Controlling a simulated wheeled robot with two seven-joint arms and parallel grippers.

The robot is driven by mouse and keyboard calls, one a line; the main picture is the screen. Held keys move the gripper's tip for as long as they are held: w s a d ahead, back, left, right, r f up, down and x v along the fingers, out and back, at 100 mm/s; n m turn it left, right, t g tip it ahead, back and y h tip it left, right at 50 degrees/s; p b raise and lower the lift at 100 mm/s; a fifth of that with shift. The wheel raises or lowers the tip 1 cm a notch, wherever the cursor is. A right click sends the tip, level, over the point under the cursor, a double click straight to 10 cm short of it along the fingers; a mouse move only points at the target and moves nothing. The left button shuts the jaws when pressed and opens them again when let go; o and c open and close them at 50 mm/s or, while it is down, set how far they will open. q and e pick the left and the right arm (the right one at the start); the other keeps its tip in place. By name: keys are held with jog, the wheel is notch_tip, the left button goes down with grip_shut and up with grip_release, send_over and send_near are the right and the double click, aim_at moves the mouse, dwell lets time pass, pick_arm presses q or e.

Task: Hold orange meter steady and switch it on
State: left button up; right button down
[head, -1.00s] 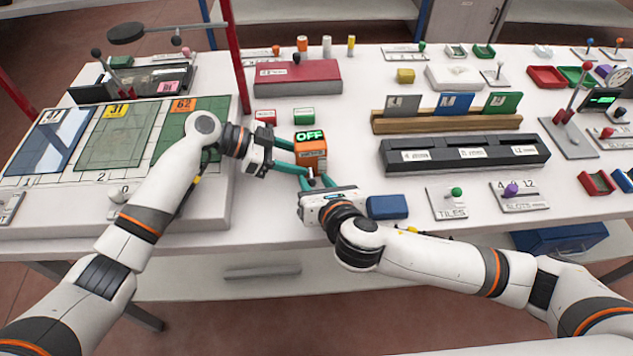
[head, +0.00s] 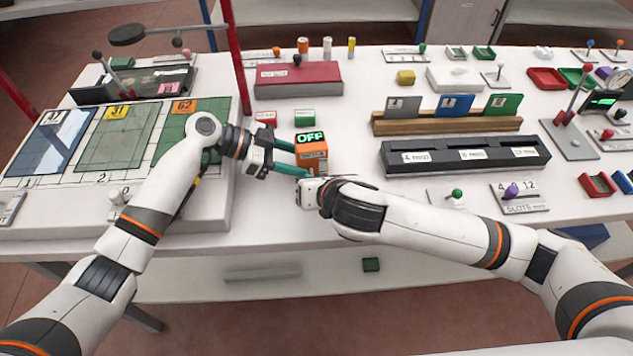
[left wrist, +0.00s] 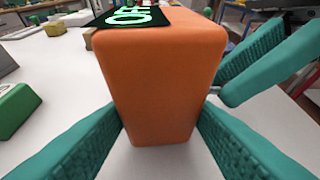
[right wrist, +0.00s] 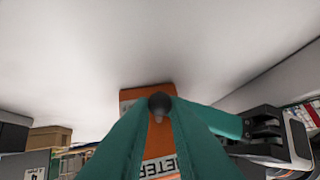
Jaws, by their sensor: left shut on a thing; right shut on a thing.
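The orange meter (head: 312,158) stands upright on the white table, and its top display (head: 310,137) reads OFF in green. My left gripper (head: 298,160) is shut on the meter's body from the left; in the left wrist view its teal fingers press both sides of the orange body (left wrist: 160,85). My right gripper (head: 306,188) is at the meter's near side, its fingertips mostly hidden in the head view. In the right wrist view its fingers (right wrist: 160,110) are shut on a small dark knob (right wrist: 159,101) in front of the meter's orange face (right wrist: 131,96).
A red box (head: 298,80) lies behind the meter, with small red and green blocks (head: 304,118) nearer. The glass panels' bed (head: 214,208) is at the left. A black slotted rack (head: 464,155) stands to the right. Bare table lies between the meter and the rack.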

jog(key=g, duration=0.2)
jog(key=w+r+g, duration=0.1)
jog(key=g, duration=0.1)
jog(key=shift+d+r+h, duration=0.1)
jog(key=shift+r+h, duration=0.2)
jog(key=shift+h, duration=0.1)
jog(key=shift+w+r+m+g, duration=0.15)
jog(key=shift+g, duration=0.45)
jog(key=shift+w+r+m+g, duration=0.15)
jog(key=shift+g, duration=0.45)
jog(key=c, duration=1.4)
grip_release()
jog(key=shift+s+r, duration=0.1)
